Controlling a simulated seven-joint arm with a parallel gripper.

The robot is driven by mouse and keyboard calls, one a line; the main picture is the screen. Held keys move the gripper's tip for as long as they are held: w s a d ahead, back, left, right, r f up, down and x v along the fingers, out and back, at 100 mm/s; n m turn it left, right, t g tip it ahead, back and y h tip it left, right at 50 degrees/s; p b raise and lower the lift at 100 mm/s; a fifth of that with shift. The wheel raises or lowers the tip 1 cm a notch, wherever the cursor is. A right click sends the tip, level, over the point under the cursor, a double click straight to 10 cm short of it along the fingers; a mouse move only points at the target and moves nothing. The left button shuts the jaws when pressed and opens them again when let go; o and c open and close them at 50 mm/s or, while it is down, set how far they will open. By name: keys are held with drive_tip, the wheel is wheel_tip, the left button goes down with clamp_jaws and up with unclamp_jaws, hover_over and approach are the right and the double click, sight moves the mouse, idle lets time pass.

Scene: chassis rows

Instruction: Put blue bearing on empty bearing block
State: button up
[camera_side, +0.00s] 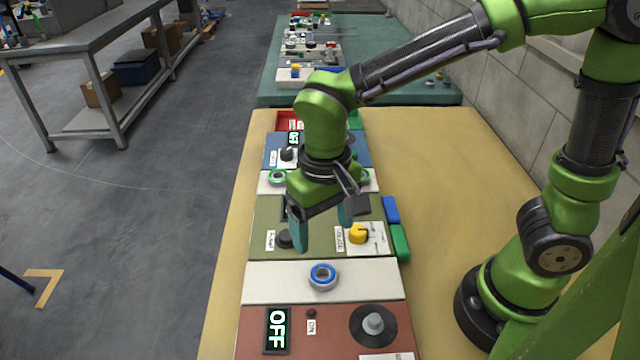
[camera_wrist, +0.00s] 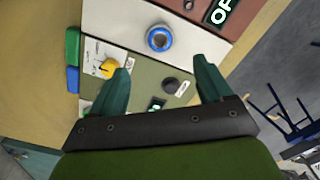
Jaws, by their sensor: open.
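My gripper (camera_side: 323,232) is open and empty. It hangs above the olive panel, apart from the bearing and behind it in the side view. In the wrist view my gripper (camera_wrist: 163,68) has its two teal fingers spread wide. A farther white panel carries green rings (camera_side: 278,178). I cannot make out an empty bearing block.
A yellow knob (camera_side: 358,234) and a black knob (camera_side: 285,239) stand on the olive panel near my fingers. Blue (camera_side: 390,209) and green (camera_side: 400,243) blocks sit at its right edge. A red panel with an OFF display (camera_side: 277,330) lies in front. The tan table (camera_side: 440,170) is clear on the right.

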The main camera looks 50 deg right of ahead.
drive_tip(key=s+d+r+m+t+y, duration=0.1)
drive_tip(key=s+d+r+t, duration=0.3)
drive_tip(key=d, duration=1)
wheel_tip(320, 180, up, 6)
drive_tip(key=t+y, duration=0.1)
drive_tip(key=t, duration=0.2)
drive_tip(key=shift+f+m, duration=0.25)
drive_tip(key=shift+m, duration=0.15)
